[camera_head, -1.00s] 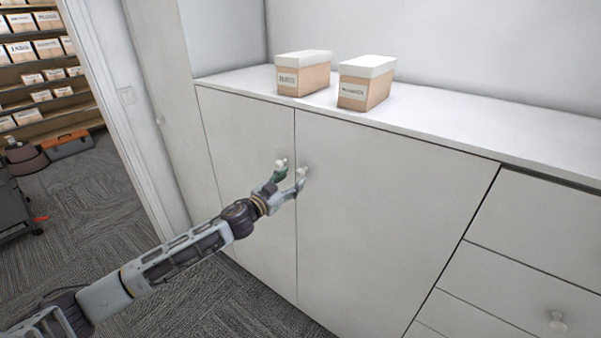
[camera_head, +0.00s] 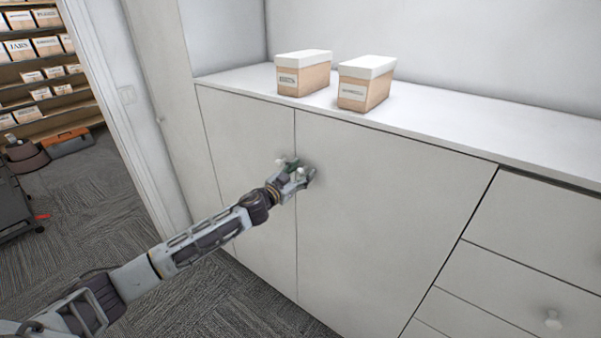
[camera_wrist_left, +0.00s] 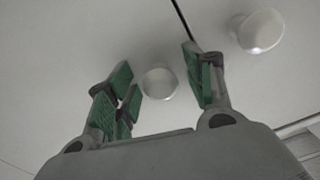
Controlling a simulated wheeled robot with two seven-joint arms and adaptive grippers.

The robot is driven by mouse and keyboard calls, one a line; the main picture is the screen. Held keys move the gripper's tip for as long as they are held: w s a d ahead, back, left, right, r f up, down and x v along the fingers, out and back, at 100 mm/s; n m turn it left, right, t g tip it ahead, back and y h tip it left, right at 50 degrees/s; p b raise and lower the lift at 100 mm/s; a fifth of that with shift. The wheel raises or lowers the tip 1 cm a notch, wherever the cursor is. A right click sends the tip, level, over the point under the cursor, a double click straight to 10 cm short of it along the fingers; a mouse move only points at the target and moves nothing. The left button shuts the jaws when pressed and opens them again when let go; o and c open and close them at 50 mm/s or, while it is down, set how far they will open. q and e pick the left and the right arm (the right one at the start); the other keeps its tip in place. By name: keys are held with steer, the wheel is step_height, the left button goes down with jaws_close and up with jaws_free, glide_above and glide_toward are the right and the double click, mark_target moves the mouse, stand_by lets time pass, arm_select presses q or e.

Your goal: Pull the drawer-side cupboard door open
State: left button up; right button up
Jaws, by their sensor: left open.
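The drawer-side cupboard door (camera_head: 385,210) is the broad pale panel between the centre seam and the drawers, and it is shut. Its round white knob (camera_head: 300,174) sits near the seam, partly covered by my left gripper (camera_head: 300,170). In the left wrist view this knob (camera_wrist_left: 160,83) lies between the green-padded fingers of my open left gripper (camera_wrist_left: 160,88), with a gap visible on both sides. The other door's knob (camera_wrist_left: 258,32) is outside the fingers, across the seam. My right gripper is out of view.
The other cupboard door (camera_head: 245,150) is shut, left of the seam. Two lidded boxes (camera_head: 303,80) (camera_head: 365,90) stand on the white countertop (camera_head: 460,125). Drawers with a knob (camera_head: 552,320) are at the right. Carpet (camera_head: 110,210) is clear in front.

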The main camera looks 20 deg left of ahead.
arm_select(q)
jaws_close()
stand_by(0.4)
steer(key=shift+s+a, duration=0.1)
